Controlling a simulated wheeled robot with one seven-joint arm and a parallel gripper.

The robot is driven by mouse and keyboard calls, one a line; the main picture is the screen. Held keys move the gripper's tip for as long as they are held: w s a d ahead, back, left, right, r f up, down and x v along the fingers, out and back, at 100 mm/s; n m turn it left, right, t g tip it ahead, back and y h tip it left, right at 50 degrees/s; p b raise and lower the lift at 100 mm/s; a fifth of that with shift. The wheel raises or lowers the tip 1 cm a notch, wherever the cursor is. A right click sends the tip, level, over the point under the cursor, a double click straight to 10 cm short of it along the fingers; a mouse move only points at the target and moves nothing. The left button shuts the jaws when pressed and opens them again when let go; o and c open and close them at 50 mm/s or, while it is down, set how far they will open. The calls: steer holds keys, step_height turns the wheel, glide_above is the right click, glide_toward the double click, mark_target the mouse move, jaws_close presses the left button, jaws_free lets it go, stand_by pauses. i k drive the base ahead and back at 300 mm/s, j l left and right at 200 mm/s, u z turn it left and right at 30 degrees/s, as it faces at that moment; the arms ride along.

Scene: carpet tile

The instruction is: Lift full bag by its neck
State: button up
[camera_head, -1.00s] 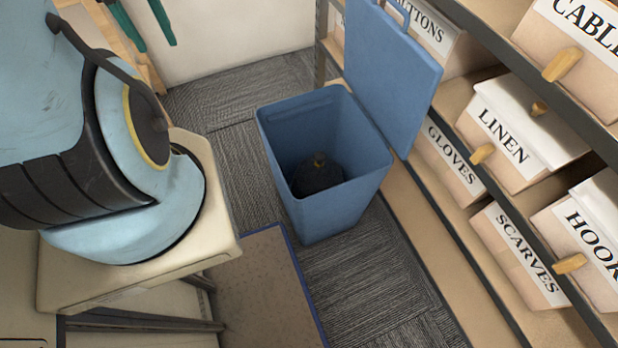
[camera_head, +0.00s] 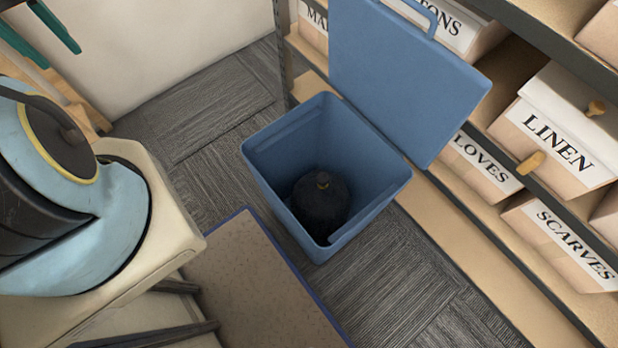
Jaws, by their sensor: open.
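The full bag (camera_head: 320,208) is dark, rounded and bulging, and sits low inside the blue bin (camera_head: 375,203). The lower part of the bag is hidden by the bin's front wall. My gripper is not in view; only part of my light blue arm shows at the left, apart from the bin.
A shelf unit with labelled boxes, including LINEN (camera_head: 555,145) and SCARVES (camera_head: 570,245), stands close on the bin's right. A flat brown panel with a blue edge (camera_head: 260,285) lies in front of the bin. Carpet (camera_head: 190,125) is clear behind-left, towards the pale wall.

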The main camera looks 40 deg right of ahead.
mark_target(319, 200)
steer(key=i+j+z, duration=0.4)
steer(key=j+z, duration=0.2)
steer(key=z, duration=0.15)
steer(key=j+z, duration=0.25)
steer(key=z, duration=0.15)
steer(key=j+z, duration=0.2)
steer(key=z, duration=0.15)
